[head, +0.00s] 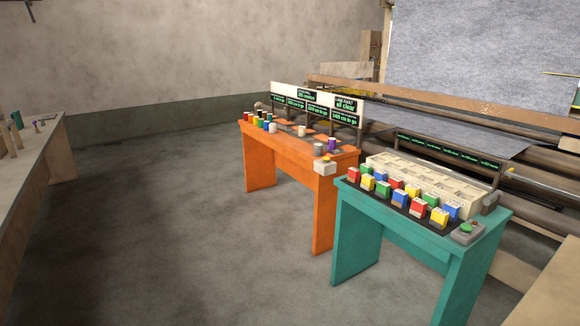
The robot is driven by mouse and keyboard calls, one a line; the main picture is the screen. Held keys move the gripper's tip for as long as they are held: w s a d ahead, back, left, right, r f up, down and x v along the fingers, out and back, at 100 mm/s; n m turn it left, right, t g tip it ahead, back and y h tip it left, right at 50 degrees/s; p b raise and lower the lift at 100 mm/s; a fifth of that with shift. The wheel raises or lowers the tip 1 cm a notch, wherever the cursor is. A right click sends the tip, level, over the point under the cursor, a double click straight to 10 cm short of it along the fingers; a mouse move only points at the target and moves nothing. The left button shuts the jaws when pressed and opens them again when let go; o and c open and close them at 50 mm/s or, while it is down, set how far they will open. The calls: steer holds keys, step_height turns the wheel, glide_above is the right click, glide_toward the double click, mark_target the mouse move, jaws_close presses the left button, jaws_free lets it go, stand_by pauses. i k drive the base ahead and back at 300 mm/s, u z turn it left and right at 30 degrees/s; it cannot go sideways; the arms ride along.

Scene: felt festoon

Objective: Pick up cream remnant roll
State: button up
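Several small upright rolls stand on the orange table (285,145), in the middle of the head view. Two pale ones could be the cream remnant roll: one (273,127) by the coloured group at the left, the other (301,130) standing apart near the middle. They are too small to tell which is cream. A grey roll (318,149) and a purple roll (332,145) stand to the right. My gripper is not in view.
A teal table (400,228) at the front right bears coloured blocks, a cream compartment tray (440,183) and a green-button box (467,232). Sign boards (318,104) rise behind the orange table's rolls. A workbench (35,150) runs along the left. The floor (170,230) between is clear.

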mark_target(302, 129)
steer(key=u, duration=0.25)
steer(key=i, duration=0.9)
steer(key=u, duration=0.4)
steer(key=i, duration=0.8)
steer(key=u, duration=0.25)
steer(key=i, duration=2.35)
steer(key=z, duration=0.2)
steer(key=i, duration=1.2)
steer(key=z, duration=0.2)
